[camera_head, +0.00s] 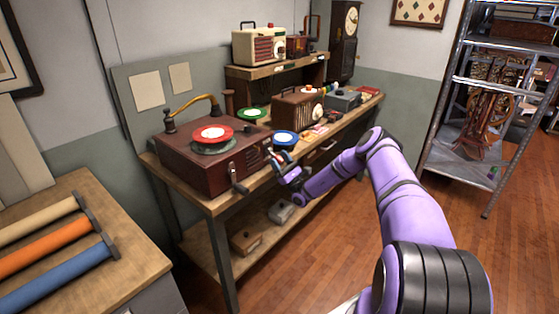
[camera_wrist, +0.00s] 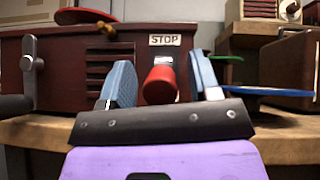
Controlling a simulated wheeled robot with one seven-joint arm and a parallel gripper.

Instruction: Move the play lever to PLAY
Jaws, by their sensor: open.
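The play lever with its red knob (camera_wrist: 160,85) sits on the front of the dark red record player, under a white label reading STOP (camera_wrist: 165,40). The record player (camera_head: 205,163) stands at the near end of the workbench, with a red record (camera_head: 212,133) on top. My gripper (camera_head: 283,162) is at the player's front right corner. In the wrist view my gripper (camera_wrist: 162,82) is open, with a blue-padded finger on each side of the red knob. I cannot tell whether the fingers touch it. The lever is hidden in the head view.
The workbench (camera_head: 190,198) also holds a blue disc (camera_head: 284,138), a green disc (camera_head: 251,113) and a brown radio (camera_head: 297,108). A crank (camera_head: 238,181) juts from the player's front. A side table (camera_head: 128,238) with coloured rolls stands at left.

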